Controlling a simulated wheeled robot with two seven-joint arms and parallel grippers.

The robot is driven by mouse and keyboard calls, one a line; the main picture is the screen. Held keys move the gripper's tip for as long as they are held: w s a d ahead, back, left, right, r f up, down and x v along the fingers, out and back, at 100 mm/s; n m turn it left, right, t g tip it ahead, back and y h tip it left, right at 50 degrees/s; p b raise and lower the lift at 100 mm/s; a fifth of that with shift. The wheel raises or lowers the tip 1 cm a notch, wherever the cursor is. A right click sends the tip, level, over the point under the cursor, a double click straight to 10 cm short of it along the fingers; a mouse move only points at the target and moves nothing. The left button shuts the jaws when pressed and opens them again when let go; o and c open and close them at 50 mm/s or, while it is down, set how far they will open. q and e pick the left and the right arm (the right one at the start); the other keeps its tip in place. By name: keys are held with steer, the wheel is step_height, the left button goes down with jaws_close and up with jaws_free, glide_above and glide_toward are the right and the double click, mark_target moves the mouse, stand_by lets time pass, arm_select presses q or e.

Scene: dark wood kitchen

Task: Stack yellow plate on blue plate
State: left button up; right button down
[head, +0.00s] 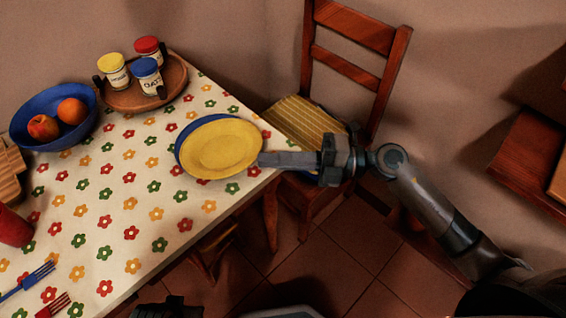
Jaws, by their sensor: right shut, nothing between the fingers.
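The yellow plate (220,148) lies on the blue plate (187,132) near the right edge of the table. The blue plate is mostly hidden; its rim shows along the upper left of the yellow one. My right gripper (261,160) is shut and empty, its fingertips at the right rim of the yellow plate; I cannot tell whether they touch. A dark part at the bottom edge seems to be my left gripper (170,309); its fingers do not show.
A blue bowl (30,112) with fruit and a round wooden tray (177,78) with several jars stand at the back left. A wooden chair (352,62) stands beyond the table's right edge. Forks lie at the front left. The flowered cloth (120,215) between is clear.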

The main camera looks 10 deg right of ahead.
mark_target(258, 151)
stand_by(0.3)
